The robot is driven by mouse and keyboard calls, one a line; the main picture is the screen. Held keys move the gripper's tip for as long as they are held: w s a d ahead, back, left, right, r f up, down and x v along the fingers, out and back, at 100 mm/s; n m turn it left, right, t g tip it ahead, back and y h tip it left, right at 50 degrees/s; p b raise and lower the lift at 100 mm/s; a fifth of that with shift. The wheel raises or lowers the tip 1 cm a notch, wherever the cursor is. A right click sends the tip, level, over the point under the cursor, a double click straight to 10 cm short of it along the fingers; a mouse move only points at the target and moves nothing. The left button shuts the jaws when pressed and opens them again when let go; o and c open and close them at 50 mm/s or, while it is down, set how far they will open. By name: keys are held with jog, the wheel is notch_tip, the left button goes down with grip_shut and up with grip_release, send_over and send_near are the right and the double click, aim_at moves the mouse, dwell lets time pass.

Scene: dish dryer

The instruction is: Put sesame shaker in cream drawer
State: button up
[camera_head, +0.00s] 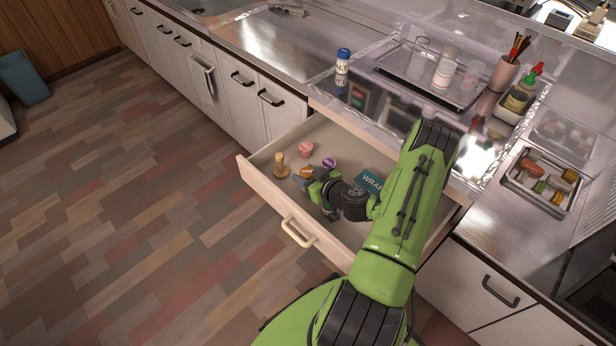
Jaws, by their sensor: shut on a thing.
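The cream drawer (265,206) is pulled open below the counter. My gripper (305,174) is low inside the drawer, near its left part. It is shut on a small orange-brown thing, mostly hidden by the fingers; this may be the sesame shaker, but I cannot read any label. I cannot tell whether the held thing touches the drawer floor. A blue-capped shaker (342,67) stands upright on the counter behind the drawer.
In the drawer are a wooden pestle-like item (281,166), a pink cup (306,149), a purple item (328,163) and a teal wrap box (369,181).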

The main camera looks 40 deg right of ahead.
jog(key=shift+f+b, duration=0.25)
jog(key=shift+b, duration=0.25)
jog(key=shift+s+f+b, duration=0.15)
jog(key=shift+f+b, duration=0.15)
jog(key=shift+b, duration=0.05)
jog(key=o, duration=1.1)
jog(key=shift+s+a+f, duration=0.1)
jog(key=shift+c, duration=0.2)
jog(key=shift+r+p, duration=0.45)
jog(key=shift+p, duration=0.25)
jog(key=v, duration=0.4)
jog(key=p+v, duration=0.1)
jog(key=v, duration=0.3)
jog(key=p+v, duration=0.1)
jog(key=v, duration=0.3)
jog(key=shift+r, duration=0.3)
jog(key=shift+w, duration=0.2)
